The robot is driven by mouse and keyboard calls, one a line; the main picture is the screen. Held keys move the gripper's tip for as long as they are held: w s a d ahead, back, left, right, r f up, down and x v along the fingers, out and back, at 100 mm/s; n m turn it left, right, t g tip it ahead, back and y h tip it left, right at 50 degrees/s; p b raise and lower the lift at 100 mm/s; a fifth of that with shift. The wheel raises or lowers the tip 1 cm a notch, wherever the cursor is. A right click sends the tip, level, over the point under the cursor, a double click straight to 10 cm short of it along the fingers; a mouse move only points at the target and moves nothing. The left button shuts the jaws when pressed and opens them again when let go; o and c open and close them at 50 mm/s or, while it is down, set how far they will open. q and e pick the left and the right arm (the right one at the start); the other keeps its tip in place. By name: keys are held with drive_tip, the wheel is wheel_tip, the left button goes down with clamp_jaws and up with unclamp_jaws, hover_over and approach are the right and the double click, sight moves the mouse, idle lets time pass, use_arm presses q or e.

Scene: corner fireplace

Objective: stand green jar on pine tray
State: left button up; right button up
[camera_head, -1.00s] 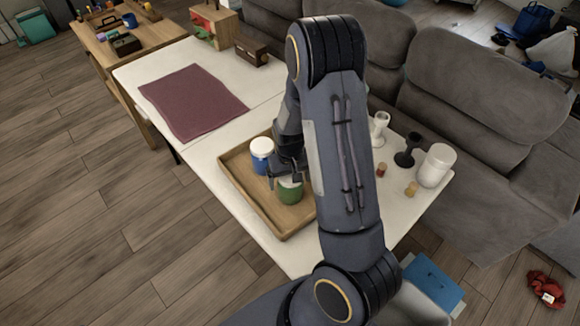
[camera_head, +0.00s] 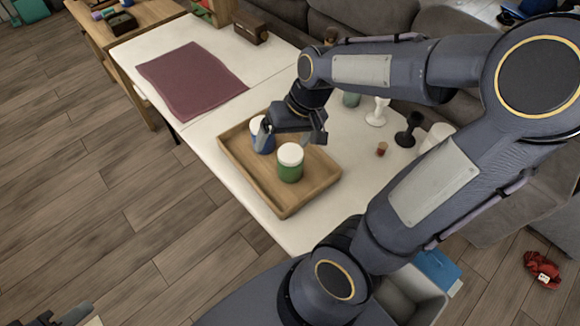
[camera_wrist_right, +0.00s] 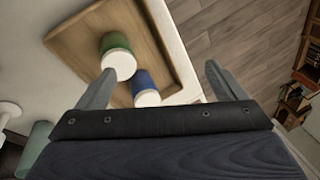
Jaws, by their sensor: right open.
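The green jar (camera_head: 290,171) has a white lid and stands upright on the pine tray (camera_head: 282,207), near its middle. A blue jar with a white lid (camera_head: 257,125) stands beside it on the tray, partly hidden by my right gripper (camera_head: 292,138). That gripper is open and empty, above and behind the green jar, apart from it. In the right wrist view the green jar (camera_wrist_right: 115,43) and blue jar (camera_wrist_right: 144,82) show on the tray (camera_wrist_right: 80,42), beyond the open fingers (camera_wrist_right: 158,72). A dark part at the bottom left, seemingly my left gripper (camera_head: 72,314), is mostly cut off.
Behind my right arm on the white table stand a grey-green jar (camera_head: 351,99), a white candlestick (camera_head: 377,112), a black candlestick (camera_head: 410,130) and a small red-brown item (camera_head: 382,149). A maroon mat (camera_head: 192,80) lies left of the tray. A grey sofa stands behind.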

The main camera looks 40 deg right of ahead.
drive_tip(key=s+a+r+n+t, duration=0.1)
drive_tip(key=s+a+r, duration=0.1)
drive_tip(key=s, duration=0.3)
drive_tip(key=s+a+r+n+t+y, duration=0.1)
drive_tip(key=s+a+r+t, duration=0.1)
drive_tip(key=s+a, duration=0.3)
drive_tip(key=shift+s+r, duration=0.35)
